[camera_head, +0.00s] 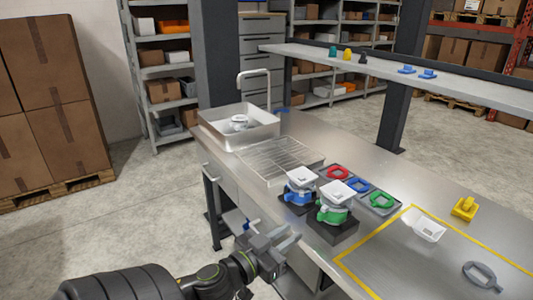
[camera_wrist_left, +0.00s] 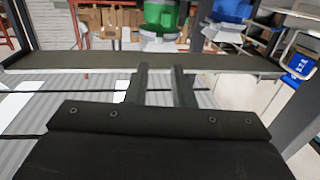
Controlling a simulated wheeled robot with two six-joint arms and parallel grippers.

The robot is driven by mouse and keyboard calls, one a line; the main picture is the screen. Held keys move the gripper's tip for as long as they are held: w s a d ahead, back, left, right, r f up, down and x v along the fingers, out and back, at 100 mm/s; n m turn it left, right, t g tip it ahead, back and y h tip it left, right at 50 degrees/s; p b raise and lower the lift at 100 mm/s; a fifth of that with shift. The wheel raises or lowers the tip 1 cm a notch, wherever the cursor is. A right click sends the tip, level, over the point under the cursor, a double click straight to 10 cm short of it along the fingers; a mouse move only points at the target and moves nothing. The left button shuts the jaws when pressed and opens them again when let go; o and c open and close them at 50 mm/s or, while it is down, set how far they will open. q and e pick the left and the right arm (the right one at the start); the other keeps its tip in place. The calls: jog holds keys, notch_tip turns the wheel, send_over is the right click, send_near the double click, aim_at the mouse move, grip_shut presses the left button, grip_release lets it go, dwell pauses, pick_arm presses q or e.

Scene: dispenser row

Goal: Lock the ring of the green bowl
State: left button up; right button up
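The green bowl (camera_head: 334,213) is a unit with a green ring around it and a white top, on a black base on the steel table. In the left wrist view its green part (camera_wrist_left: 160,14) shows at the top, beyond the fingers and partly cut off. My left gripper (camera_head: 284,238) is in front of the table's near edge, left of and nearer than the green bowl, not touching it. Its two fingers (camera_wrist_left: 161,85) stand apart with an empty gap. Whether the ring is locked is too small to tell. My right gripper is out of view.
A similar blue-ringed unit (camera_head: 300,187) stands close behind and left of the green bowl. A tray with loose rings (camera_head: 380,202) lies behind. A white container (camera_head: 429,229), a yellow part (camera_head: 464,208) and a grey ring (camera_head: 481,274) are at right. A sink (camera_head: 238,128) is at the far left.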

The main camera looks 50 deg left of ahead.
pick_arm(q)
jog(key=s, duration=0.6)
jog(key=shift+d+b, duration=0.15)
jog(key=shift+b, duration=0.25)
jog(key=s+a+f+g+y, duration=0.1)
jog(key=s+a+f+g, duration=0.2)
jog(key=f, duration=0.9)
jog(key=s+a+f+n+g+y, duration=0.1)
jog(key=a+f+g+y, duration=0.3)
jog(key=f, duration=0.9)
jog(key=s+a+f+g+h, duration=0.1)
jog(key=s+a+f+g, duration=0.3)
jog(key=f, duration=0.8)
jog(key=s+d+f+g+h, duration=0.1)
jog(key=s+d+f, duration=0.25)
jog(key=f, duration=0.45)
jog(key=s+d+f+g+h, duration=0.1)
jog(key=s+d+f+g, duration=0.1)
jog(key=s+f, duration=0.35)
jog(key=s+d+f+m+g+h, duration=0.1)
jog(key=s+d+f+g+h, duration=0.1)
jog(key=s+d+f, duration=0.6)
jog(key=d+f, duration=0.2)
jog(key=d, duration=0.1)
jog(key=shift+s+d+g, duration=0.15)
jog(key=shift+d+g, duration=0.2)
jog(key=shift+g, duration=0.05)
